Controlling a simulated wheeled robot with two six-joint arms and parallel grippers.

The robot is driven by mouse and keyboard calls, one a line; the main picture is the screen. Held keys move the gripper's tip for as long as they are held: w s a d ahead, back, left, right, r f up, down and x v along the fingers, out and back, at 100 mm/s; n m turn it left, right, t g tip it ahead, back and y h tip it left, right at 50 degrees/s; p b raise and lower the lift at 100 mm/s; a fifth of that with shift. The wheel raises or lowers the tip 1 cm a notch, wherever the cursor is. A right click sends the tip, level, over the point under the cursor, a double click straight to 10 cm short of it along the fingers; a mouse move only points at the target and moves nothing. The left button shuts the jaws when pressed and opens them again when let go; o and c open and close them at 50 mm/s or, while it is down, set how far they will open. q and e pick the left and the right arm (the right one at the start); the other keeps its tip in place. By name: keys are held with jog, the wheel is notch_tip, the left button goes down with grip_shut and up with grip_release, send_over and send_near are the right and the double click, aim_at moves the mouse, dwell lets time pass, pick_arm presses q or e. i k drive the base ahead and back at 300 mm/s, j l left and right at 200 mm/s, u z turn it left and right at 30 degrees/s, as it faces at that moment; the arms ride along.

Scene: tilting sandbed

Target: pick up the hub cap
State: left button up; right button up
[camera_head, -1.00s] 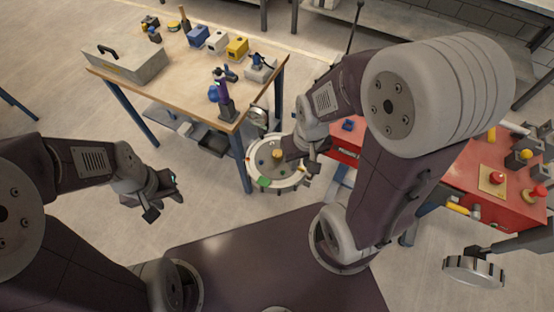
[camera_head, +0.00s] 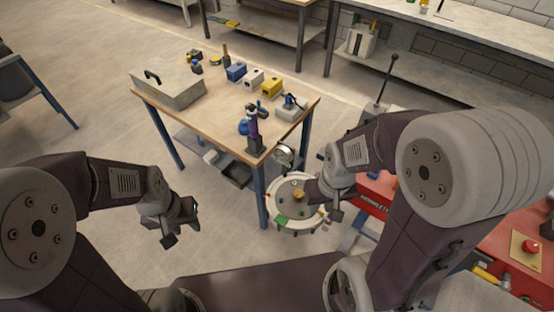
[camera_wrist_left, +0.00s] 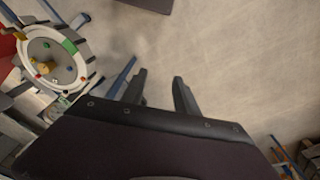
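A round bed (camera_head: 270,213) with a pale rim stands on the floor side of the wooden table, at the centre right of the head view. A gold knob-like piece (camera_head: 299,195) sits near its middle, with small coloured pieces around it. I cannot tell which piece, if any, is the hub cap. The bed and gold piece (camera_wrist_left: 42,67) also show at upper left in the left wrist view. My left gripper (camera_head: 181,228) is open and empty over bare floor, left of the bed; its fingers (camera_wrist_left: 159,90) stand apart. My right gripper (camera_head: 337,208) hangs at the bed's right edge; its fingers are unclear.
A red bench (camera_head: 515,255) with a red button stands at right. A grey workbench runs along the back.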

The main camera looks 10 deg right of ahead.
aim_at(244, 127)
jog(key=i+j+z, duration=0.25)
jog(key=z, duration=0.2)
jog(key=i+j+z, duration=0.2)
jog(key=j+z, duration=0.2)
jog(key=i+j+z, duration=0.15)
jog(key=j+z, duration=1.55)
jog(key=j, duration=0.2)
